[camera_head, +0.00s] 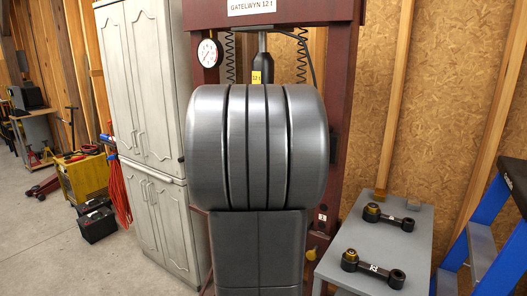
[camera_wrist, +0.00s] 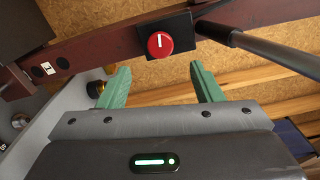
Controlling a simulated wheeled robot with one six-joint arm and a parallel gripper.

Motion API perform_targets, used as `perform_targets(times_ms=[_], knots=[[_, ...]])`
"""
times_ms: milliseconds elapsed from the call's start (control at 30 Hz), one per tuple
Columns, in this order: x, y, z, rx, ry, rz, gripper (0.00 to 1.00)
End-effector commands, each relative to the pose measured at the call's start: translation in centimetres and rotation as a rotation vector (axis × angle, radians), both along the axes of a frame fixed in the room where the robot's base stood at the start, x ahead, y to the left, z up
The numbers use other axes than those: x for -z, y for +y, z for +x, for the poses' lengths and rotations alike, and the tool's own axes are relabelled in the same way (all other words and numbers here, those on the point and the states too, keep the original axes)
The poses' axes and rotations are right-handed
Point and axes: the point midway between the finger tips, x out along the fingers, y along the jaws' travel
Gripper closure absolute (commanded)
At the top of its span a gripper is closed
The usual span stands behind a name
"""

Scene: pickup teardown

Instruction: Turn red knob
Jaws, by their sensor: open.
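The red knob (camera_wrist: 160,45) shows in the wrist view, on a black plate fixed to a dark red press beam. It is round with a white line on its face. My gripper (camera_wrist: 160,75) has its two green fingers spread apart with nothing between them. The knob lies beyond the fingertips, roughly midway between them, and is not touched. In the head view my own arm fills the middle, and I see neither the knob nor the gripper there.
The dark red press frame (camera_head: 345,100) carries a round gauge (camera_head: 209,53). A grey table (camera_head: 390,232) at the right holds two dark link arms (camera_head: 373,268). A blue ladder (camera_head: 487,215) stands far right. A grey cabinet (camera_head: 150,90) is at left. In the wrist view a dark bar (camera_wrist: 260,48) juts out right of the knob.

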Motion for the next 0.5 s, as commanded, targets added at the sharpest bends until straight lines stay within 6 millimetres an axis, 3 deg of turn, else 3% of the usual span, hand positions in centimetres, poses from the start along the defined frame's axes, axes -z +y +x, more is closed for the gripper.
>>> perform_targets(times_ms=[300,500], knots=[[-0.1,-3.2,4.6,0.002,0.001,0.001,0.41],[0.0,-4.4,6.4,0.002,0.000,0.000,0.41]])
